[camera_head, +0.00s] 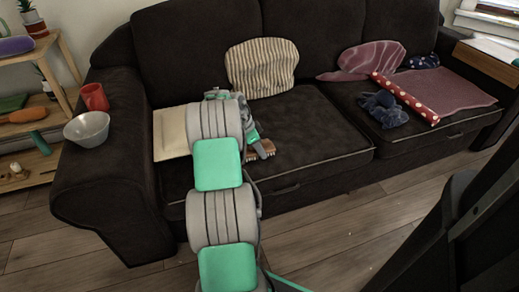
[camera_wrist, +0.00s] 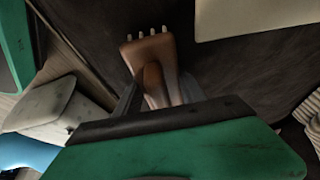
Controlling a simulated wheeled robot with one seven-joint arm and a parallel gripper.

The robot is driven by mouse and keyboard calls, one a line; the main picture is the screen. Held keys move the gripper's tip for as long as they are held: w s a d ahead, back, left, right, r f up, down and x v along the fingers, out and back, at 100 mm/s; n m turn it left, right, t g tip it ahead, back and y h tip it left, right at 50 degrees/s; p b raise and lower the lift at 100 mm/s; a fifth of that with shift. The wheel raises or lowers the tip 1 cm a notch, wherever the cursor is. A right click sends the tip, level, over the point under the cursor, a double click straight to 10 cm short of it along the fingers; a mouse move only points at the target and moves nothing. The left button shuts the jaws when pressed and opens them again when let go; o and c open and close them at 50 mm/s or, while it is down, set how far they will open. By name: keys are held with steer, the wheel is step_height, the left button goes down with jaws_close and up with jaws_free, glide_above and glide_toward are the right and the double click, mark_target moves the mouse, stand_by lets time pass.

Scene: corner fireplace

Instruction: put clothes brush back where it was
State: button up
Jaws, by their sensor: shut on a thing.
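The clothes brush (camera_head: 258,155) is a brown wooden brush at the front of the left sofa seat. In the wrist view the brush (camera_wrist: 152,52) shows a reddish-brown body with a row of pale bristle tufts at its far end. My gripper (camera_head: 262,146) is low over the seat at the brush. In the wrist view my gripper (camera_wrist: 160,88) has its dark fingers on both sides of the brush and is shut on it. Whether the brush touches the seat I cannot tell. My arm hides part of the seat.
A cream flat item (camera_head: 171,134) lies left of my arm. A striped pillow (camera_head: 262,67) leans on the backrest. A red mug (camera_head: 94,97) and grey bowl (camera_head: 87,128) stand on the left armrest. A dotted red roll (camera_head: 405,98) and blue cloth (camera_head: 384,108) lie right. The middle seat is clear.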

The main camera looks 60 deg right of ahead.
steer(key=o, duration=1.2)
steer(key=shift+f, duration=0.1)
steer(key=p+v, duration=0.4)
steer(key=v, duration=0.8)
steer(key=shift+s+d+p, duration=0.1)
steer(key=shift+p, duration=0.25)
steer(key=w+a+r+n+t, duration=0.1)
steer(key=w+a+r+n, duration=0.25)
steer(key=a, duration=0.45)
steer(key=w+a+r+n+t, duration=0.15)
steer(key=w+a+n, duration=0.25)
steer(key=a, duration=0.4)
steer(key=w+a+r+n+t, duration=0.1)
steer(key=w+a+r+n, duration=0.25)
steer(key=a, duration=0.45)
steer(key=s+a+f+n+y, duration=0.1)
steer(key=s+a+n, duration=0.2)
steer(key=a, duration=0.7)
steer(key=s+a+f+n+t+y, duration=0.1)
steer(key=s+a+n, duration=0.2)
steer(key=a+n, duration=0.4)
steer(key=s+a+f+n+y, duration=0.1)
steer(key=s+a+n, duration=0.2)
steer(key=a, duration=1)
steer(key=n, duration=0.3)
steer(key=shift+s+t, duration=0.35)
